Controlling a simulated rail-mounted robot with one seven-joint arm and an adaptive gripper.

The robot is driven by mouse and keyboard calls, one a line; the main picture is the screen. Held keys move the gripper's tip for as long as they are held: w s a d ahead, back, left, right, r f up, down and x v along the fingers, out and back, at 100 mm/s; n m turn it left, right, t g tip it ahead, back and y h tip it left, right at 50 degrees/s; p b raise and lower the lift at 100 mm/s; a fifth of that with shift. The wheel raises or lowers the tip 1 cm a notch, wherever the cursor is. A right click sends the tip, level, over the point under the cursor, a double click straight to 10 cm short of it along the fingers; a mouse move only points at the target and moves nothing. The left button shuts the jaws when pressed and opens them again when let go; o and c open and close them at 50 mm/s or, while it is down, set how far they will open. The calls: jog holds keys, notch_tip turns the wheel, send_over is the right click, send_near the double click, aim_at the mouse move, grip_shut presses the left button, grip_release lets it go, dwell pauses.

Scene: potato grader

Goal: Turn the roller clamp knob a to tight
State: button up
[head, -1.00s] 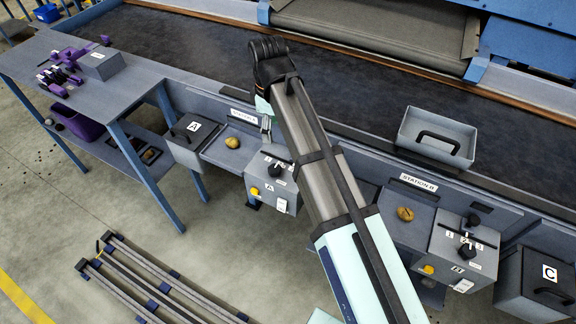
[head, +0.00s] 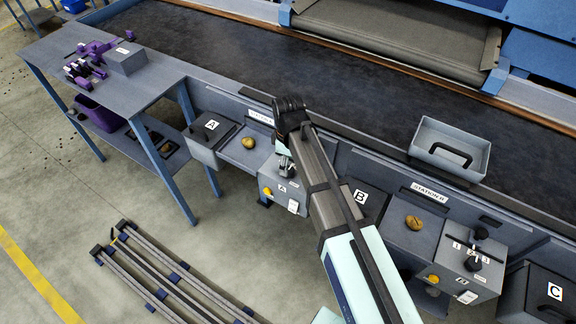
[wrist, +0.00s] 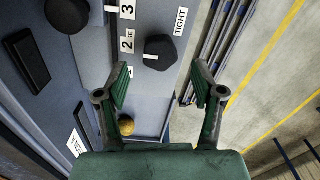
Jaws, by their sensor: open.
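The roller clamp knob a is the black faceted knob (wrist: 159,52) on the grey station A box, in the upper middle of the wrist view. A TIGHT label (wrist: 181,21) lies above and right of it. A label ending in "SE" is on its left, partly hidden, and a small white mark on the knob's left side faces that label. My gripper (wrist: 160,72) is open and empty, its fingers spread to either side below the knob in the picture, apart from it. In the head view my gripper (head: 284,152) hangs just over the station A box (head: 270,189).
A second black round knob (wrist: 67,15) sits beside number plates 2 and 3. A potato (wrist: 126,127) lies in the station A tray. In the head view, bin A (head: 205,135) stands left and bin B (head: 362,203) right, with station B further right.

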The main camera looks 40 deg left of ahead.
jog(key=shift+f+p, duration=0.3)
jog(key=shift+f, duration=1.4)
jog(key=c, duration=1.1)
